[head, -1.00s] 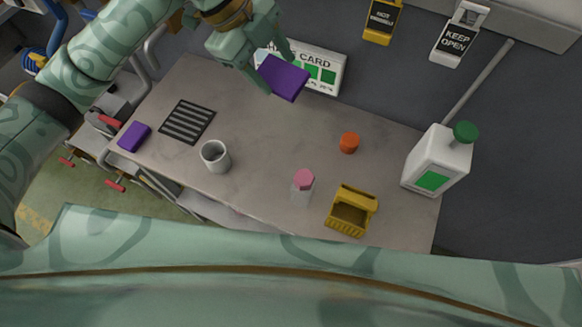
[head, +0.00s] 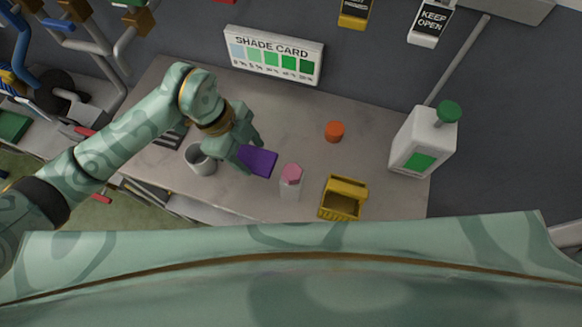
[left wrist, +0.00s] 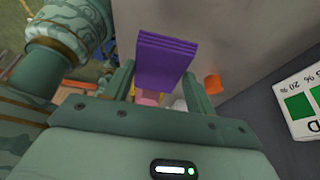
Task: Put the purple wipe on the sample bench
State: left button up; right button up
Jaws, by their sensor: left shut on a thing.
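The purple wipe (head: 258,161) is a flat folded block between the fingers of my left gripper (head: 248,155), above the sample bench (head: 290,110). In the left wrist view, the wipe (left wrist: 165,58) sticks out beyond the shut fingers of the gripper (left wrist: 158,85). I cannot tell whether it touches the grey bench top. A second purple block seen earlier at the bench's left end is hidden behind my left arm. My right gripper is not in view.
Close by stand a grey cup (head: 200,163), a pink-capped bottle (head: 290,184) and a yellow basket (head: 341,199). An orange cap (head: 334,131), a white jug (head: 421,142) and a shade card (head: 274,57) are farther off. The bench's back middle is clear.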

pick_arm(q)
jog(key=f, duration=0.4)
jog(key=f+b, duration=0.1)
jog(key=f, duration=0.2)
jog(key=shift+s+a+f, duration=0.1)
jog(key=shift+s+a, duration=0.15)
jog(key=shift+s, duration=0.05)
notch_tip(320, 180, down, 4)
jog(key=shift+f+b, duration=0.1)
jog(key=shift+b, duration=0.2)
jog(key=o, duration=0.9)
jog(key=p+v, duration=0.1)
jog(key=v, duration=1.1)
jog(key=shift+d, duration=0.1)
